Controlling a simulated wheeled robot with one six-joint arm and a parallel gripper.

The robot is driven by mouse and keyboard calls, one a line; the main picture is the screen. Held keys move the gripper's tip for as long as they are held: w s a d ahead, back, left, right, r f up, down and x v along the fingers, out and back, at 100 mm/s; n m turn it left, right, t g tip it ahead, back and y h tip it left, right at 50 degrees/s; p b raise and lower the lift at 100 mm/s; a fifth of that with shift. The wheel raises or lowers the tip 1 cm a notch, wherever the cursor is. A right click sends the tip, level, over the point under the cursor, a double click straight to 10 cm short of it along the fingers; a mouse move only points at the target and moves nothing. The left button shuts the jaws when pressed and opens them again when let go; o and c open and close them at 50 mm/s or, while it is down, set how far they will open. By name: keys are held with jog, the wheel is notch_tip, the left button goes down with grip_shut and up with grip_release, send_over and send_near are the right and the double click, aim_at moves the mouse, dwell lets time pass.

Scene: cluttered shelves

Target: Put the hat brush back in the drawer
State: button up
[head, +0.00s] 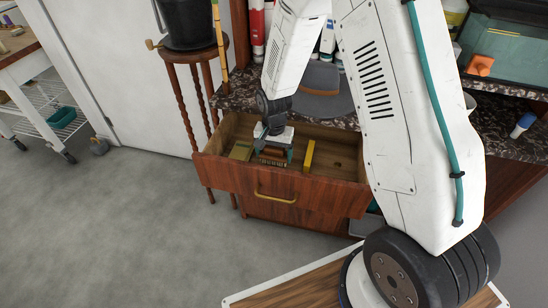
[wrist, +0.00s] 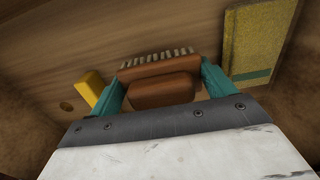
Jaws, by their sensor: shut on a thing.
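The hat brush (wrist: 158,82) has a brown wooden back and a row of pale bristles. My gripper (wrist: 165,88) is shut on it, with one teal finger at each end of the brush. In the head view my gripper (head: 273,153) points down inside the open wooden drawer (head: 290,193), and the brush (head: 272,154) shows between its fingers. The brush is within the drawer's walls. I cannot tell whether it touches the drawer floor.
A yellow block (head: 309,155) lies right of my gripper in the drawer, and a yellow-green flat item (head: 241,150) lies left of it. The speckled counter (head: 238,92) overhangs behind. A round stand (head: 189,54) with a black pot (head: 187,22) is at left.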

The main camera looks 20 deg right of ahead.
jog(key=shift+f, duration=1.05)
jog(key=shift+f, duration=0.2)
jog(key=o, duration=0.9)
jog(key=shift+o, duration=0.2)
jog(key=shift+r, duration=0.15)
